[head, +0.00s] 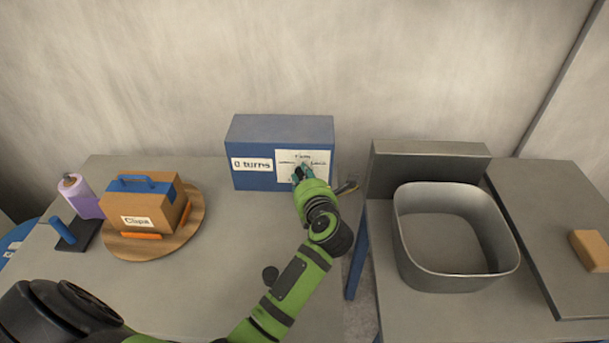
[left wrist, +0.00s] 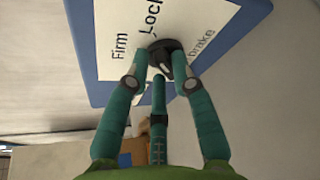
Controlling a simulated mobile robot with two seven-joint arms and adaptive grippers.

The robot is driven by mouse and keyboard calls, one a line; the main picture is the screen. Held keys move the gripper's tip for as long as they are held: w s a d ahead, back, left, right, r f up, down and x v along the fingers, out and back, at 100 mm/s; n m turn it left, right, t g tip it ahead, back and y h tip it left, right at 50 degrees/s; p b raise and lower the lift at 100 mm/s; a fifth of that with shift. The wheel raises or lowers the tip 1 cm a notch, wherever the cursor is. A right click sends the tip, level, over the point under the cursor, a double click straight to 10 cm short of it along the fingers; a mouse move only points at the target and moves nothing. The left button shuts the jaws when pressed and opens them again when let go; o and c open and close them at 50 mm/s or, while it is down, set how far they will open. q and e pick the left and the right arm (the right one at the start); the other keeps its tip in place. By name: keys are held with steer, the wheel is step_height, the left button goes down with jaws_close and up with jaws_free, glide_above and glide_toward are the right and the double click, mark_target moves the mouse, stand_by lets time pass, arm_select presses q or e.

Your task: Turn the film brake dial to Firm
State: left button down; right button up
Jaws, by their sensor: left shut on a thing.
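The film brake dial (left wrist: 163,60) is a small black knob on a white label plate (left wrist: 115,30). The readable words are "Firm", "Lock" and "brake". The plate is on the front of a blue box (head: 250,178) against the wall, which also reads "0 turns". My left gripper (head: 299,174) is at the plate and hides the dial in the head view. In the left wrist view, the fingers of the left gripper (left wrist: 160,78) are shut on the dial from both sides. I cannot tell which word the dial points to. My right gripper is not in view.
A cardboard box (head: 140,205) marked "Clapa" with a blue handle sits on a round wooden board (head: 195,218). A purple roll (head: 80,197) stands left of it. A grey metal tub (head: 455,275) is on the right table. A tan block (head: 590,250) lies far right.

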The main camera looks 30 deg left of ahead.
arm_select(q)
steer(key=n+h+p, duration=0.2)
steer(key=p, duration=0.1)
steer(key=n+p, duration=0.1)
steer(key=n, duration=0.1)
steer(key=shift+s+a+f+h+p, duration=0.3)
steer(key=shift+s+h, duration=0.1)
steer(key=shift+f+n+t+h+p, duration=0.2)
steer(key=shift+n+t+h+p, duration=0.35)
steer(key=shift+n+p, duration=0.4)
steer(key=c, duration=1.1)
jaws_free()
steer(key=shift+w+r, duration=0.1)
steer(key=shift+w, duration=0.05)
steer(key=shift+r, duration=0.2)
steer(key=shift+a+r, duration=0.1)
steer(key=shift+r, duration=0.2)
step_height(320, 180, up, 9)
steer(key=shift+r, duration=0.1)
